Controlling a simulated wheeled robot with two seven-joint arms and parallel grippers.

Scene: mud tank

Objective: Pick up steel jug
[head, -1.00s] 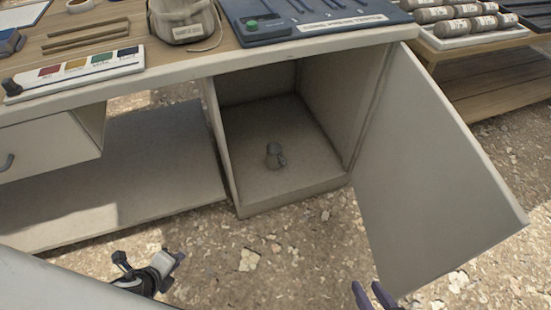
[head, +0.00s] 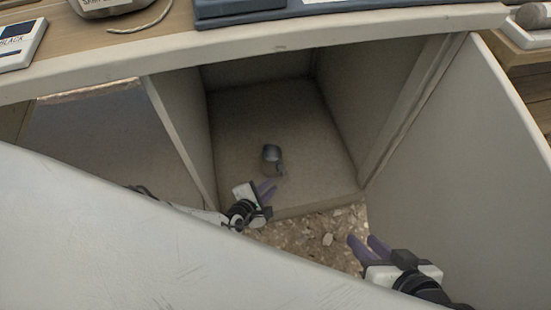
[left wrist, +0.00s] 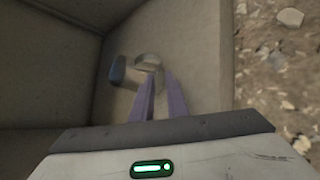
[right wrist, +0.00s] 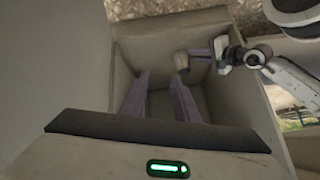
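The small grey steel jug (head: 271,156) stands on the floor of the open cabinet compartment. My left gripper (head: 267,189) is at the compartment's front edge, just in front of the jug. Its purple fingers are slightly apart with nothing visible between them. In the left wrist view the jug (left wrist: 148,61) lies just past the fingertips (left wrist: 160,78), partly overlapped by them; exact contact cannot be told. The right wrist view also shows the jug (right wrist: 181,61) beside the left fingers. My right gripper (head: 369,246) is open and empty, outside the compartment near the door.
The open door (head: 475,150) stands at the right, beside my right gripper. The worktop edge (head: 280,45) overhangs the compartment. Gravelly ground (head: 325,228) lies in front.

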